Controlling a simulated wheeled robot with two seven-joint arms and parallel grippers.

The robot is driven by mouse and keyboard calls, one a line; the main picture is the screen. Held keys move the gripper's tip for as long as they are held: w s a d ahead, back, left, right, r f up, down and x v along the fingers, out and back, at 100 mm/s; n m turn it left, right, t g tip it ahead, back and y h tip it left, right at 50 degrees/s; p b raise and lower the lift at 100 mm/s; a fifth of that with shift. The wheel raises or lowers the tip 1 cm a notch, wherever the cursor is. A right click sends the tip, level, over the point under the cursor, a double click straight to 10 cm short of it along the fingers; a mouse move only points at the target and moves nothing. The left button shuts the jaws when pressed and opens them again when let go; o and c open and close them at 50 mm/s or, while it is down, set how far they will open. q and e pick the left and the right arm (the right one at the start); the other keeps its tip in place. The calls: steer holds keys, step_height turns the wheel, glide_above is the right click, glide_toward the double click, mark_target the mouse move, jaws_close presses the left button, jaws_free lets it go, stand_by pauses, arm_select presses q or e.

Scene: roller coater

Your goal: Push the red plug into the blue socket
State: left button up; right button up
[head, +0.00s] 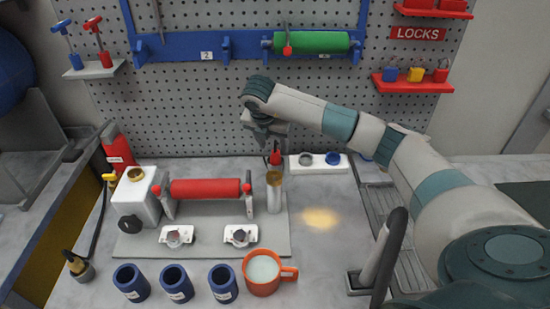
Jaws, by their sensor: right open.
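A small red piece with a dark top, which looks like the red plug (275,158), stands above a brass-topped cylinder at the right end of the red roller. Whether it rests in the cylinder or behind it I cannot tell. The blue socket (333,158) is a round blue ring on the white block to the right of the plug. My right gripper (268,143) points down just above the red piece, open; its fingertips are small and partly dark, so whether they straddle the piece is unclear. My left gripper is not in view.
A grey socket (306,159) shares the white block (319,168). The red roller (205,188) lies left of the brass-topped cylinder (273,195). Several blue cups and an orange mug (264,273) stand in front. A pegboard (200,110) rises behind. The bench around the light spot is clear.

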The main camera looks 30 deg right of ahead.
mark_target(276, 151)
steer(key=shift+s+d+f, duration=0.1)
stand_by(0.3)
steer(key=shift+p+x, duration=0.85)
steer(key=shift+p, duration=0.15)
steer(key=p+x, duration=0.1)
steer(key=x, duration=0.2)
steer(key=shift+w+d+f, duration=0.15)
steer(key=shift+w+f, duration=0.05)
steer(key=shift+w, duration=0.05)
steer(key=c, duration=1.2)
